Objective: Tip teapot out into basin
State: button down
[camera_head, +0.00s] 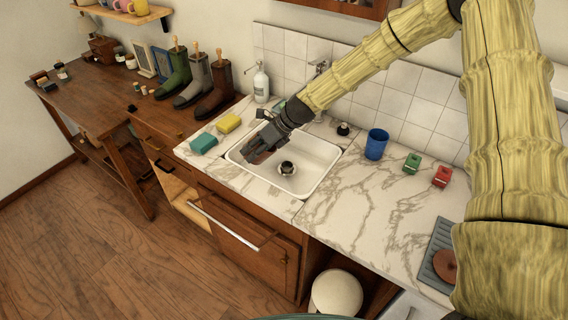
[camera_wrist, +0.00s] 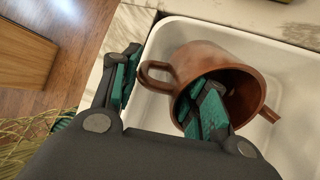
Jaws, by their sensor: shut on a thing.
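The brown teapot (camera_wrist: 205,58) is at the basin (camera_wrist: 165,42) in the wrist view. Its open mouth faces my wrist camera, its handle is on the left and its spout points right. My gripper (camera_wrist: 165,90) is shut on the teapot, with one finger inside the mouth and the other outside, beyond the handle. In the head view my gripper (camera_head: 257,148) is over the left part of the white basin (camera_head: 310,190), mostly hiding the teapot (camera_head: 263,157). I cannot tell how far the teapot is tilted or whether it touches the basin.
A yellow sponge (camera_head: 228,122) and a teal sponge (camera_head: 203,142) lie left of the basin. A soap bottle (camera_head: 261,82) stands behind. A blue cup (camera_head: 376,144), a green item (camera_head: 412,163) and a red item (camera_head: 441,176) stand right.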

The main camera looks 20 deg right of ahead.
jog(key=b, duration=0.1)
jog(key=y+b, duration=0.1)
jog(key=b, duration=0.1)
jog(key=shift+s+d, duration=0.15)
jog(key=shift+d, duration=0.2)
jog(key=r+t+y+b, duration=0.1)
jog(key=b, duration=0.2)
jog(key=d+r+y+b, duration=0.1)
jog(key=y+b, duration=0.1)
jog(key=b, duration=0.2)
jog(key=s+d+r+t+y+b, duration=0.1)
jog(key=y+b, duration=0.1)
jog(key=b, duration=0.2)
jog(key=shift+d+r+t, duration=0.15)
jog(key=shift+t, duration=0.15)
jog(key=shift+s+d+y+b, duration=0.1)
jog(key=shift+d+y+b, duration=0.3)
jog(key=shift+b, duration=0.35)
jog(key=shift+s+d+r+y+b, duration=0.1)
jog(key=shift+s+d+y+b, duration=0.15)
jog(key=shift+d+b, duration=0.5)
jog(key=shift+s+d+r+t+y+b, duration=0.3)
jog(key=shift+y+b, duration=0.35)
jog(key=shift+b, duration=1.2)
jog(key=shift+w+d+f+t+y+b, duration=0.1)
jog(key=shift+t+y+b, duration=0.4)
jog(key=shift+b, duration=1.3)
